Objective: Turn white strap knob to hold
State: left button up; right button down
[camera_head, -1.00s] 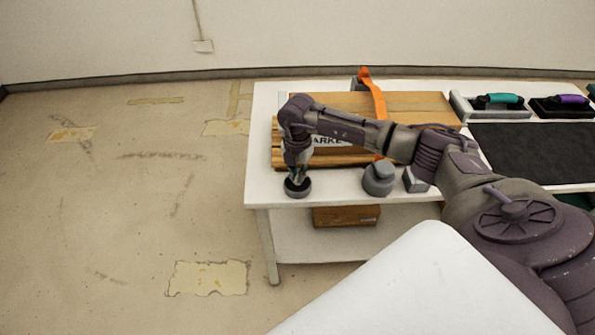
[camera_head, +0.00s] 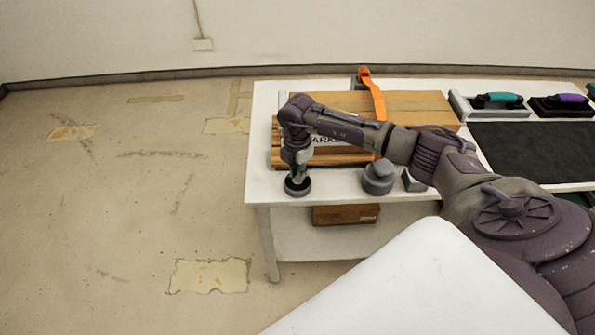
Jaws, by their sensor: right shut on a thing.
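My right gripper (camera_head: 297,176) points down at the front left corner of the white table. It is shut on a small dark round knob (camera_head: 297,188) there; the fingers hide the knob's top, so its pointer or marking cannot be read. The knob's strap and the words beside it are not visible from here. My left gripper is not in view.
A grey round knob-like piece (camera_head: 377,180) and a small grey block (camera_head: 413,181) stand along the front edge. Two teal and purple handled tools (camera_head: 498,99) (camera_head: 570,100) lie beyond a black mat (camera_head: 535,150). The left floor is clear.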

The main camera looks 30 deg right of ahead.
jog(key=shift+w+r, duration=0.1)
jog(key=c, duration=1.2)
grip_release()
notch_tip(320, 180, up, 12)
